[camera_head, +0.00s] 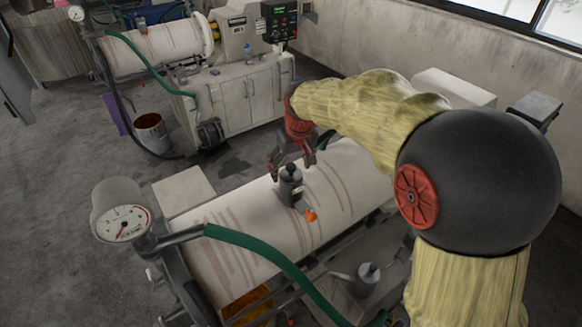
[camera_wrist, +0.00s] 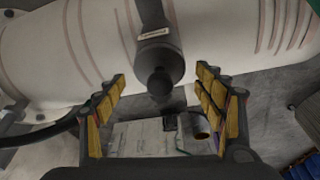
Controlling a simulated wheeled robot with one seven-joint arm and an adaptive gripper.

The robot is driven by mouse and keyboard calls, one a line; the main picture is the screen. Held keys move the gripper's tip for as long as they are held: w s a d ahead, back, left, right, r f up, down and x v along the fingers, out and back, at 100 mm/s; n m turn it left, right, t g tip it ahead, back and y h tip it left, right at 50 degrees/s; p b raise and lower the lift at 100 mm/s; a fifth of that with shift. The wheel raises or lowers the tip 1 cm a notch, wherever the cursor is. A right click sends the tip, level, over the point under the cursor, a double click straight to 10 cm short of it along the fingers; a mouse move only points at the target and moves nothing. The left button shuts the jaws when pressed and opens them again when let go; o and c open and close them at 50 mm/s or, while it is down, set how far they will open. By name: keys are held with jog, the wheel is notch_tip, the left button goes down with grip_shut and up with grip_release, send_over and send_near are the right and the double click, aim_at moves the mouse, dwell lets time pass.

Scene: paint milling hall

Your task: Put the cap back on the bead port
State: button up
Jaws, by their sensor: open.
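A dark grey upright fitting with a round knob on top (camera_head: 290,188) stands on the white mill drum (camera_head: 235,225); it looks like the bead port with the knobbed cap on it. In the wrist view this fitting (camera_wrist: 158,60) shows a labelled strap behind it and its knob toward me. Whether the cap is fully seated I cannot tell. My gripper (camera_head: 291,167) is open above the fitting, its fingers on either side of the knob. In the wrist view my gripper (camera_wrist: 162,84) has clear gaps between both padded fingers and the knob.
A small orange piece (camera_head: 310,215) is on the drum beside the fitting. A second grey knobbed piece (camera_head: 367,275) sits on the lower frame. A gauge (camera_head: 122,212) and green hose (camera_head: 275,258) are at front left. A second mill and cabinet (camera_head: 240,100) stand behind.

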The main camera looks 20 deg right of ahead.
aim_at(295, 181)
jog(key=shift+r, duration=0.1)
jog(key=shift+r, duration=0.25)
jog(key=v, duration=1.1)
jog(key=s+r, duration=0.3)
jog(key=s, duration=0.5)
jog(key=s+f+t, duration=0.1)
jog(key=s+f, duration=0.2)
jog(key=s, duration=0.6)
jog(key=s+f+m+t, duration=0.1)
jog(key=s+f, duration=0.3)
jog(key=s, duration=0.6)
jog(key=shift+a, duration=0.2)
jog(key=shift+s+f+b, duration=0.1)
jog(key=shift+f+b, duration=0.05)
jog(key=shift+b, duration=0.15)
notch_tip(295, 181, down, 23)
jog(key=b, duration=2.3)
